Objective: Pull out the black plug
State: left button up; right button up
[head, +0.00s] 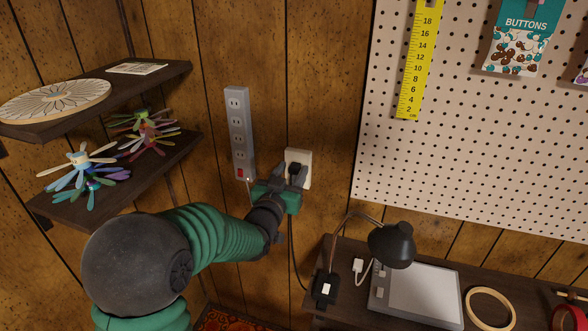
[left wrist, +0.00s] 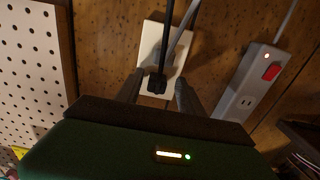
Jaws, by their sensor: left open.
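The black plug (head: 294,168) sits in the cream wall outlet (head: 305,157) on the wood-panelled wall. In the left wrist view the plug (left wrist: 157,83) shows with its black cord, next to a grey cord, against the outlet plate (left wrist: 150,42). My left gripper (head: 290,177) is at the outlet. In the left wrist view its fingers (left wrist: 157,92) are open, one on each side of the plug, with gaps visible. Whether a finger touches the plug cannot be told. My right gripper is not in view.
A grey power strip (head: 238,130) with a red switch hangs left of the outlet. Shelves (head: 150,155) with colourful figures are at the left. A pegboard (head: 450,130) is at the right, above a desk with a black lamp (head: 391,244) and a tablet-like device (head: 425,290).

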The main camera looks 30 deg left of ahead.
aim_at(293, 172)
pick_arm(q)
jog(key=shift+d, duration=0.1)
jog(key=shift+d, duration=0.2)
grip_shut()
dwell(1.4)
jog(key=shift+s+f, duration=0.1)
jog(key=shift+s, duration=0.05)
jog(key=shift+b+v, duration=0.35)
jog(key=shift+v, duration=2.5)
